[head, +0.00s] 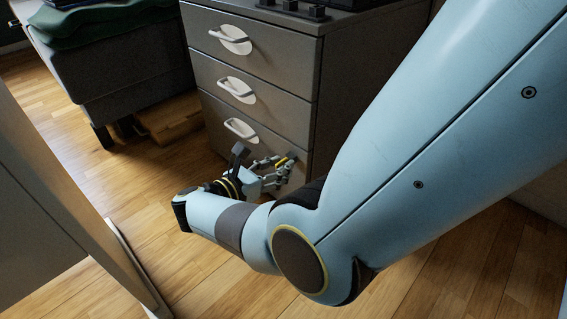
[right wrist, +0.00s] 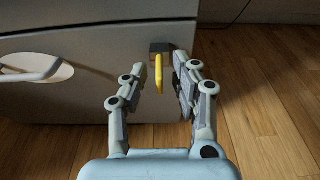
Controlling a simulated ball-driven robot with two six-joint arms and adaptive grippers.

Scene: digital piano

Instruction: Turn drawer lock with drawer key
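The drawer key (right wrist: 159,75) shows as a yellow upright piece in the right wrist view. Its upper end meets a dark block (right wrist: 160,47), apparently the drawer lock, on the bottom drawer's front near its right edge. My right gripper (right wrist: 155,80) is open, with one finger on each side of the key and visible gaps to both. In the head view my right gripper (head: 275,172) is low in front of the cabinet's bottom drawer, and a bit of yellow shows by its fingers. How far the key sits in the lock is hidden. My left gripper is out of view.
The grey drawer cabinet (head: 255,65) has three drawers with white handles; the bottom handle (right wrist: 35,70) is left of my fingers. Black items (head: 292,8) lie on top. A grey seat with green fabric (head: 105,20) stands at back left. Wooden floor (head: 130,205) is open in front.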

